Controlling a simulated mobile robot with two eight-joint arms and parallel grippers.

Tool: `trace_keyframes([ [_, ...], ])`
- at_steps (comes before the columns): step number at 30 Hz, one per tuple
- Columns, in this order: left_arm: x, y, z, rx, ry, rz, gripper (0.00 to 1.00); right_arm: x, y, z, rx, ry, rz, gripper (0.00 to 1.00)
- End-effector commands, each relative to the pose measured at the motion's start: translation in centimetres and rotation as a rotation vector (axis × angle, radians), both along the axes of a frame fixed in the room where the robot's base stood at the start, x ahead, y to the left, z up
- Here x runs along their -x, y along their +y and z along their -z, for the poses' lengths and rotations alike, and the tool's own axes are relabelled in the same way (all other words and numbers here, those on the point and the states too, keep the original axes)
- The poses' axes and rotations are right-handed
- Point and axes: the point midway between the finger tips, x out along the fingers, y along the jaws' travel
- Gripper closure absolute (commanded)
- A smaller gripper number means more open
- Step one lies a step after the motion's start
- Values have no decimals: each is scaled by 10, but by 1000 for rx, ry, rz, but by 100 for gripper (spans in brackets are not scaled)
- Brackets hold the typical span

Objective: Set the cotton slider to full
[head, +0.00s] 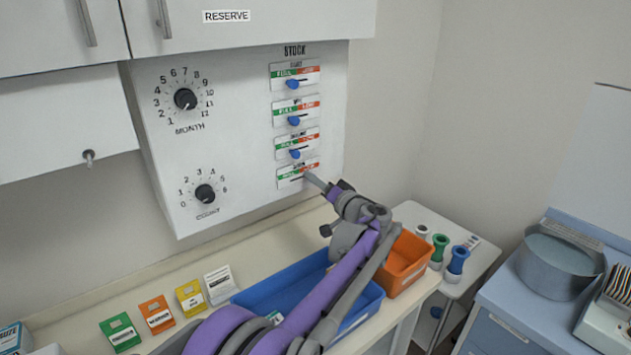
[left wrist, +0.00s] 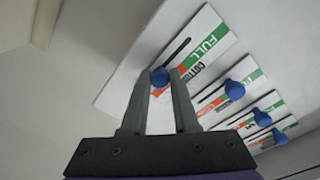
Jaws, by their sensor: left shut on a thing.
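The cotton slider (head: 290,178) is the lowest of the sliders under STOCK on the white panel; its plate has a green FULL part on the left and an orange LOW part on the right. My left gripper (head: 314,180) reaches its right, orange end. In the left wrist view the cotton plate (left wrist: 216,38) is nearest, and my left gripper (left wrist: 159,84) is shut on its blue knob (left wrist: 159,76). The knob is at the orange end of the slot, and the empty slot runs from it toward FULL. In the head view the knob is hidden by the gripper.
Other blue slider knobs (head: 295,154) sit close above on the same panel. The MONTH dial (head: 185,99) and COUNT dial (head: 205,194) are to the left. Below are a blue bin (head: 262,296) and an orange bin (head: 405,262) on the counter.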

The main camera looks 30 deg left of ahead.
Motion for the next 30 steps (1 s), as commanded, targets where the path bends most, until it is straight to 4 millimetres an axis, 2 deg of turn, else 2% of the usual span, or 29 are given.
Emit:
trace_keyframes([
  [4, 5, 2, -1, -1, -1, 0, 100, 0, 0, -1, 0, -1, 0, 100],
  [13, 47, 20, -1, -1, 0, -1, 100, -3, 0, -6, 0, -5, 0, 100],
  [23, 51, 22, 1, 0, 0, -4, 100, -2, 0, -6, 0, -5, 0, 100],
  [24, 51, 22, 1, 0, 0, -4, 66, -2, 0, -6, 0, -5, 0, 100],
  [28, 51, 22, 1, 0, 0, -3, 43, -2, 0, -6, 0, -5, 0, 100],
  [30, 51, 21, 1, 1, 0, -2, 42, -2, 0, -6, 0, -5, 0, 100],
])
